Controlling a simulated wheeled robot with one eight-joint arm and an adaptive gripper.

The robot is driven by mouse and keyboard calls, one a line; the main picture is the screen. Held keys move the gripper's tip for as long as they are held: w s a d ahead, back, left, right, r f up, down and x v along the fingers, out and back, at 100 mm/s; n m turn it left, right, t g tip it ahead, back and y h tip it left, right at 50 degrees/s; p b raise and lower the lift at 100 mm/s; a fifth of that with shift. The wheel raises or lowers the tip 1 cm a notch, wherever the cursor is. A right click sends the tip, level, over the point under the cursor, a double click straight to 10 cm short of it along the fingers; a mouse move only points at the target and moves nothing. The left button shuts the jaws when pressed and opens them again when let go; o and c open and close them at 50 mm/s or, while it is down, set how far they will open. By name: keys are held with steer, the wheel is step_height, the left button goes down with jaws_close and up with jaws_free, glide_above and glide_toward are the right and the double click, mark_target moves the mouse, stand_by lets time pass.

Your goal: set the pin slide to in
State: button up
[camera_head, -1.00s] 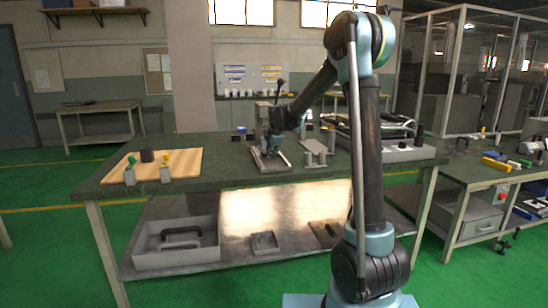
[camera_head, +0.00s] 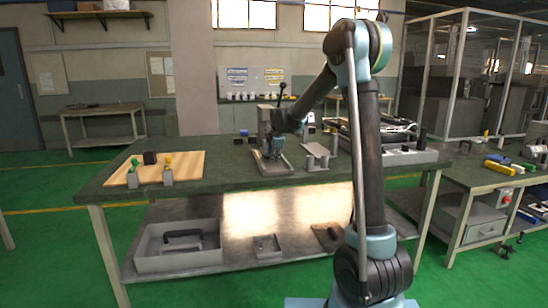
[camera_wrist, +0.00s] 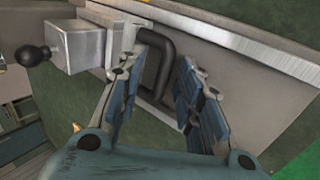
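The fixture, which I take to hold the pin slide, stands on the green-topped workbench in the head view. It has a grey base plate (camera_head: 277,168), an upright block (camera_head: 264,117) and a black-knobbed lever. My gripper (camera_head: 275,148) is low over the base plate. In the wrist view, a black D-shaped handle (camera_wrist: 152,62) sits between the two fingers of my gripper (camera_wrist: 158,74). The fingers stand apart, with gaps visible; I cannot tell whether either touches the handle. A grey block (camera_wrist: 85,45) with a black ball knob (camera_wrist: 32,56) is to the left. The pin itself cannot be made out.
A small grey stand (camera_head: 317,157) is just right of the fixture, with a large grey tray (camera_head: 405,158) further right. A wooden board (camera_head: 185,165) with small blocks lies at the left. The bench (camera_head: 225,178) is clear between board and fixture.

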steer(key=shift+s+r, duration=0.1)
steer(key=v, duration=1.1)
steer(key=shift+r, duration=0.3)
steer(key=shift+d, duration=0.15)
steer(key=s+d+f+m+g+h, duration=0.1)
steer(key=s+d+f+m, duration=0.3)
steer(key=s+d, duration=0.65)
steer(key=s+d+f+m+g, duration=0.1)
steer(key=s+d+m, duration=0.6)
steer(key=s, duration=0.6)
steer(key=s+d+f+m+g, duration=0.1)
steer(key=s+d+f+m, duration=0.2)
steer(key=s, duration=0.8)
steer(key=s+d+f+m+g, duration=0.1)
steer(key=s+d+f+m, duration=0.3)
steer(key=s+f+m, duration=0.3)
steer(key=s+f, duration=0.5)
steer(key=shift+h, duration=0.4)
steer(key=shift+w+d, duration=0.1)
steer(key=shift+d, duration=0.05)
